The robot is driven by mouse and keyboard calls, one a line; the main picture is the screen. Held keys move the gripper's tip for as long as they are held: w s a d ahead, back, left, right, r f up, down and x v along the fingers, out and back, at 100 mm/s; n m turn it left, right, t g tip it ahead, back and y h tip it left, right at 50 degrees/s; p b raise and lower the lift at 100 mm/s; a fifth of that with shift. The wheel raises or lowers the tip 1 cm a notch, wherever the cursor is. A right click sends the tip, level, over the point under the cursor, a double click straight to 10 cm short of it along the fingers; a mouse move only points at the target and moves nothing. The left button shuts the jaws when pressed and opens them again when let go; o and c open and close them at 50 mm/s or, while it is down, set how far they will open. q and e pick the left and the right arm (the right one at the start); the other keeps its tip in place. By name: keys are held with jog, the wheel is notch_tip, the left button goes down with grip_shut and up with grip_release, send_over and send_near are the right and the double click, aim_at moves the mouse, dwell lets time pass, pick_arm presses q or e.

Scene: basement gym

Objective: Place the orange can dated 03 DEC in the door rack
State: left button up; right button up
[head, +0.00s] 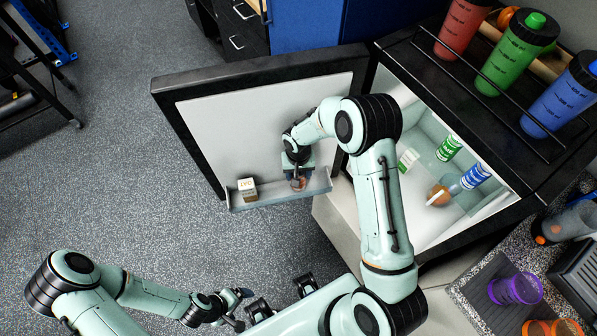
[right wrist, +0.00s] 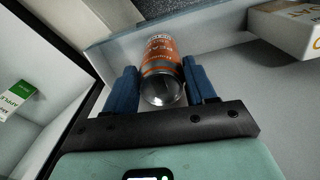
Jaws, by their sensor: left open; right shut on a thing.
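An orange can (right wrist: 160,52) with a silver end is between the blue fingers of my right gripper (right wrist: 163,84), which is shut on it. Its print is too small to read, so I cannot tell the date. In the head view the right gripper (head: 299,176) is at the right part of the door rack (head: 262,203), with the can (head: 299,184) low in it, partly hidden. I cannot tell whether the can touches the rack floor. The open fridge door (head: 221,127) carries the rack. My left gripper (head: 242,308) is open and empty, low over the floor.
A white-and-tan carton (head: 247,188) stands in the rack's left end. Bottles (head: 506,62) stand on top.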

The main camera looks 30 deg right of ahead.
jog(key=shift+f, duration=0.2)
jog(key=o, duration=1.3)
jog(key=shift+c, duration=0.2)
jog(key=shift+r, duration=0.1)
notch_tip(320, 180, up, 12)
jog(key=s+a+f+y, duration=0.1)
jog(key=s+a+f, duration=0.1)
jog(key=s+f, duration=0.3)
jog(key=s+a+f+n+y, duration=0.1)
jog(key=s+a+f, duration=0.15)
jog(key=f, duration=0.35)
jog(key=s+a+f+y, duration=0.1)
jog(key=s+a+f, duration=0.1)
jog(key=s+f, duration=0.35)
jog(key=s+a+f, duration=0.1)
jog(key=s+f, duration=0.2)
jog(key=s, duration=0.3)
jog(key=s+a+f, duration=0.2)
jog(key=s+f, duration=0.1)
jog(key=s, duration=0.3)
jog(key=shift+s+a+g+y, duration=0.2)
jog(key=shift+a+g+y, duration=0.1)
jog(key=shift+g, duration=0.1)
jog(key=shift+f, duration=0.1)
